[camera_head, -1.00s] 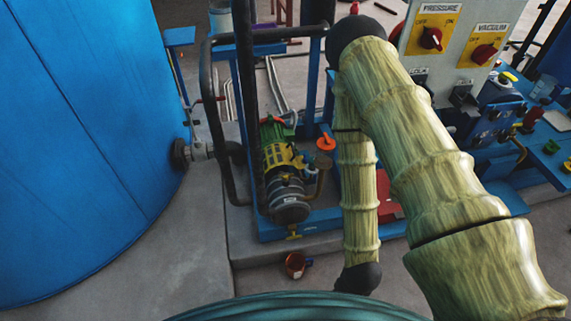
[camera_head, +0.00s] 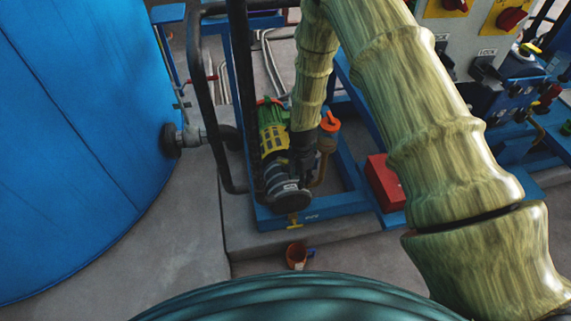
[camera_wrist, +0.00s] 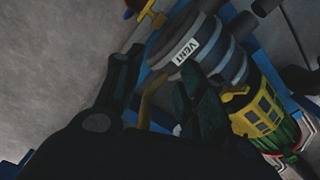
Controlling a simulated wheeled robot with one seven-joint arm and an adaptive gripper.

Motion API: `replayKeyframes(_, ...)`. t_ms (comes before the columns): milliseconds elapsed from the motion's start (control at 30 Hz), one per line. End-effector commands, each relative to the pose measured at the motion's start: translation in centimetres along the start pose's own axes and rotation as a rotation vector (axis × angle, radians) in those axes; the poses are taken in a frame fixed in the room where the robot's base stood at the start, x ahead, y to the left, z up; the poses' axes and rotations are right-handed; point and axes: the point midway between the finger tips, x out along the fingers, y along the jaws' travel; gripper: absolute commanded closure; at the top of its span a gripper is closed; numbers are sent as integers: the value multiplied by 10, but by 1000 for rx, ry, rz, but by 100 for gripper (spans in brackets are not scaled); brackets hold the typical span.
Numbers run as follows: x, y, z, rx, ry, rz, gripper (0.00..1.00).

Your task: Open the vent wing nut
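The pump-like cylinder (camera_head: 283,190) stands on a blue frame. In the wrist view its grey end (camera_wrist: 182,42) carries a white VENT label (camera_wrist: 187,52). A small yellow wing-shaped piece, apparently the vent wing nut (camera_head: 294,219), sticks out at the cylinder's near lower end. It also shows at the top of the wrist view (camera_wrist: 152,14), beyond my fingertips. My gripper (camera_wrist: 160,62) has its two dark fingers apart, with a brassy pipe (camera_wrist: 150,98) seen between them. In the head view my gripper (camera_head: 302,153) is a dark shape over the cylinder's right side; its fingertips are unclear.
An orange-capped fitting (camera_head: 329,123) stands right of my gripper. A red box (camera_head: 384,182) lies further right. A black pipe guard (camera_head: 205,105) and blue tank (camera_head: 75,140) stand left. An orange-brown mug (camera_head: 296,255) is on the floor in front. Bare floor (camera_head: 185,235) lies front left.

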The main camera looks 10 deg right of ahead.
Motion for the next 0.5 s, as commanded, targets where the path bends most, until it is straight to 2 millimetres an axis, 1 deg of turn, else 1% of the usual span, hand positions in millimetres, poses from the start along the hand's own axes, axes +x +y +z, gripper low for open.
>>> replayKeyframes(33,-6,-27,-6,64,3,-9,61)
replayKeyframes(100,-20,-54,-12,154,2,-7,61)
replayKeyframes(200,-39,-85,-17,263,0,-5,61)
replayKeyframes(300,-55,-106,-20,339,0,-3,61)
replayKeyframes(400,-65,-117,-22,384,-1,0,61)
replayKeyframes(500,-66,-120,-22,404,-2,2,61)
